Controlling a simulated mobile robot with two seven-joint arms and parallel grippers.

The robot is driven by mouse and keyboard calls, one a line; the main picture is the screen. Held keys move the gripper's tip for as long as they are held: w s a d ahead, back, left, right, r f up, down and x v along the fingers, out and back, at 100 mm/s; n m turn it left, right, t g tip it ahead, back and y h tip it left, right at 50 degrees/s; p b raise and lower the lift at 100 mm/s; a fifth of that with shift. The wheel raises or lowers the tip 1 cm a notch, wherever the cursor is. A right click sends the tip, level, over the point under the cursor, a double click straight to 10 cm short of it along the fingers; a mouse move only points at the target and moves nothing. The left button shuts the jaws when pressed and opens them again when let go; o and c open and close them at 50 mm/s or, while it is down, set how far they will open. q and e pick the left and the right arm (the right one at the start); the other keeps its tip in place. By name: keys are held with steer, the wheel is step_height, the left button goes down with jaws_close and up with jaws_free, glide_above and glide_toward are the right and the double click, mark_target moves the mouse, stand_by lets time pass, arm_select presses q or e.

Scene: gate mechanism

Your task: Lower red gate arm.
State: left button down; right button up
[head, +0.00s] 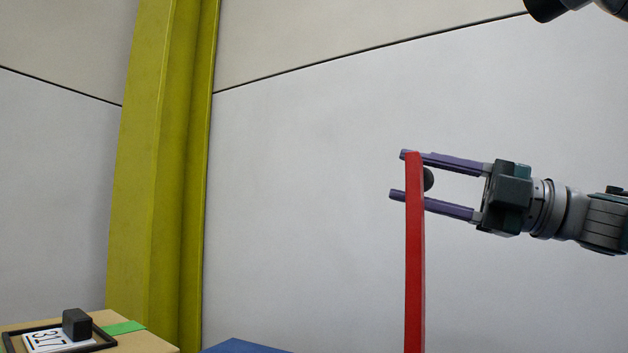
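The red gate arm (414,262) stands upright right of the middle of the head view. Its lower end runs out of the bottom of the picture. A dark round knob (428,179) sits on its right side near the top. My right gripper (397,175) comes in from the right with its two purple fingers apart, one above and one below the knob. The fingertips reach to the red arm's top part and just past its left edge. I cannot tell whether the fingers touch the arm. My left gripper is not in view.
A yellow-green post (160,170) stands at the left before a pale panelled wall (300,200). At the bottom left, a cardboard box (150,343) bears a dark frame, a numbered card (58,339) and a black block (77,324). A blue surface (240,347) shows at the bottom.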

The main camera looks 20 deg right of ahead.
jaws_close()
stand_by(1.1)
